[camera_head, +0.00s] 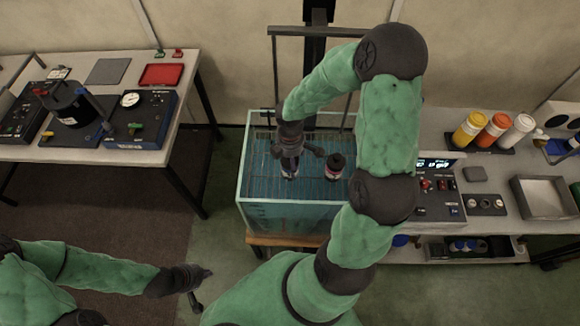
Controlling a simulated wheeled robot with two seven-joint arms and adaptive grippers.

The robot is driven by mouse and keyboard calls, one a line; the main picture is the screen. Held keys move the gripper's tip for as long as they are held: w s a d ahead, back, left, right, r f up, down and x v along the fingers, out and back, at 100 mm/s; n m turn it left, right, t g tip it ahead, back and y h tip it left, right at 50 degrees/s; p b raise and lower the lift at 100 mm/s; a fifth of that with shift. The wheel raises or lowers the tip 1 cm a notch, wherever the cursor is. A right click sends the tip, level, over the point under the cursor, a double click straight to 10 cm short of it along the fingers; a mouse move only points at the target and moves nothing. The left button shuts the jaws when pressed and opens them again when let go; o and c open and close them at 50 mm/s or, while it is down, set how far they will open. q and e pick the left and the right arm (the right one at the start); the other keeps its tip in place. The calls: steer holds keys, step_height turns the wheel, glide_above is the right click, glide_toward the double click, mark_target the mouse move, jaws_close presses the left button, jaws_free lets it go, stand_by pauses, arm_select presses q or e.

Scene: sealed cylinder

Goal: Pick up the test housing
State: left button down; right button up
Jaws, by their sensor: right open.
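A glass-walled water tank (243,205) stands in the middle of the camera_head view. Two small dark cylinders are at the tank; either could be the test housing, and I cannot tell which. One cylinder (289,172) is just below my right gripper and partly hidden by it. The other cylinder (335,164), with a black top and a pale and red band, is to the right, clear of the fingers. My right gripper (299,154) points down over the tank with fingers spread. My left gripper (205,290) is low at the left, away from the tank, fingers apart and empty.
A left table (120,60) bears a black cylindrical device (68,104), a gauge box (140,118) and a red tray (161,75). A right bench (440,128) holds several bottles, a control panel (436,190) and a grey tray (544,197). A dark frame (275,75) rises behind the tank.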

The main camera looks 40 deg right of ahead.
steer(key=c, duration=1.7)
